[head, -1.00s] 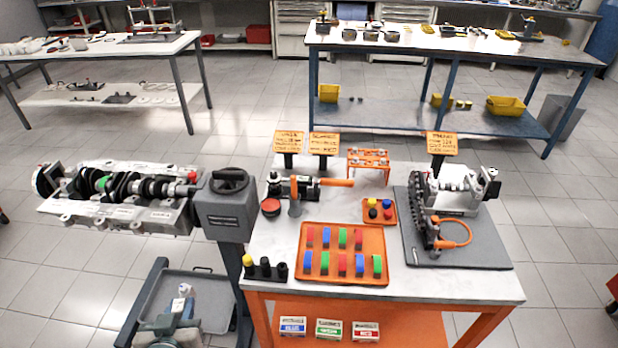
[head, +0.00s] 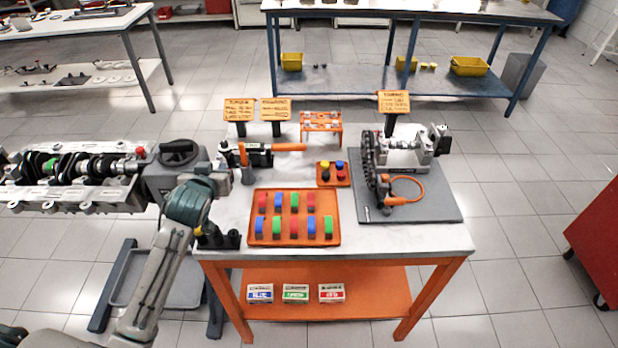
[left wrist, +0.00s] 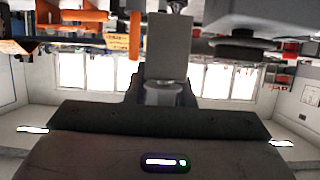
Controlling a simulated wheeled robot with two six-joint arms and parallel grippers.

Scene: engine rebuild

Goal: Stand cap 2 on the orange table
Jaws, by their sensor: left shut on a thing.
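The orange table (head: 420,235) has a pale top and orange legs and fills the middle of the head view. My left gripper (head: 222,176) is over the table's left edge, beside the engine stand, and partly hidden by its own wrist. In the left wrist view a plain grey block (left wrist: 169,45) stands out in front of the gripper, which is shut on it. I take it for cap 2, but no marking is readable. My right gripper is out of view.
The engine block (head: 75,195) is left of the table. An orange tray (head: 333,230) of coloured blocks, a black holder (head: 222,239), an orange-handled tool (head: 290,147) and a grey mat (head: 430,200) crowd the top. The front right strip is clear.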

